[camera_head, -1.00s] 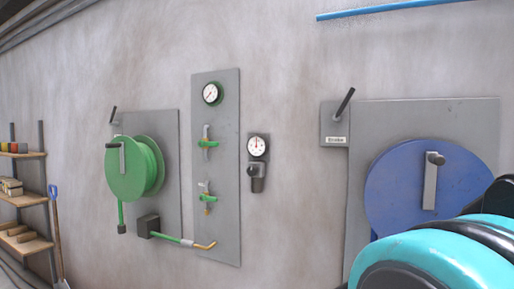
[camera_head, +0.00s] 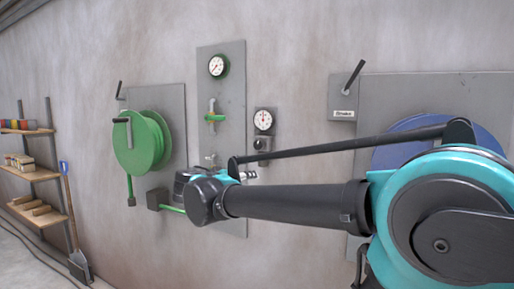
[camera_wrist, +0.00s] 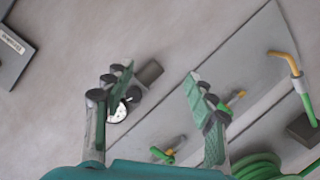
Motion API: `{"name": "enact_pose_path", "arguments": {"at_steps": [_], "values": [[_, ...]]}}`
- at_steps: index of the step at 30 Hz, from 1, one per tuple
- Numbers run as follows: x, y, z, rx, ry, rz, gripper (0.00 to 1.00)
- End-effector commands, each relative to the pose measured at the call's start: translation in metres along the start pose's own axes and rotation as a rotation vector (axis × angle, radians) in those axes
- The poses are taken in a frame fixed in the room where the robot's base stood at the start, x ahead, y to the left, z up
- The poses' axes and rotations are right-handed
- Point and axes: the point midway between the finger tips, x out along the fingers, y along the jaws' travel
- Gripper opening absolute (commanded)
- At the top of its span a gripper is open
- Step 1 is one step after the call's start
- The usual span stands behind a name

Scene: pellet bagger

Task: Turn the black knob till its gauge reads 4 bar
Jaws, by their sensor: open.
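The black knob (camera_head: 262,144) sits on a small wall unit just under a round white gauge (camera_head: 264,121). The gauge's needle seems to point about straight up, but its figures are too small to read. In the wrist view the gauge (camera_wrist: 118,113) shows partly behind the left finger, and the knob (camera_wrist: 133,94) is beside that finger. My gripper (camera_wrist: 160,75) is open and empty, its fingers spread toward the wall, apart from the knob as far as I can tell.
A grey panel (camera_head: 234,75) left of the knob carries another gauge (camera_head: 218,66) and green-handled valves (camera_head: 214,117). A green hose reel (camera_head: 138,142) hangs farther left. A blue reel (camera_head: 410,152) and a black brake lever (camera_head: 355,74) are at right. Shelves (camera_head: 42,174) and a shovel stand far left.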

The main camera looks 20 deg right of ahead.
Motion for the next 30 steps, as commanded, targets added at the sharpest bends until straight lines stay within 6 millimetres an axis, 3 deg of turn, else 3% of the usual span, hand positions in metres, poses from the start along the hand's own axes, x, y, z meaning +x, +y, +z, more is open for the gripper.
{"name": "enact_pose_path", "arguments": {"at_steps": [1, 3, 7, 14, 30], "values": [[-0.010, 0.005, -0.027, 0.018, 0.060, 0.020, 0.56], [-0.021, 0.013, -0.056, 0.046, 0.128, 0.045, 0.56], [-0.033, 0.021, -0.084, 0.075, 0.199, 0.069, 0.56], [-0.018, 0.025, -0.092, 0.081, 0.211, 0.078, 0.56], [0.076, 0.033, -0.111, 0.079, 0.208, 0.078, 0.56]]}}
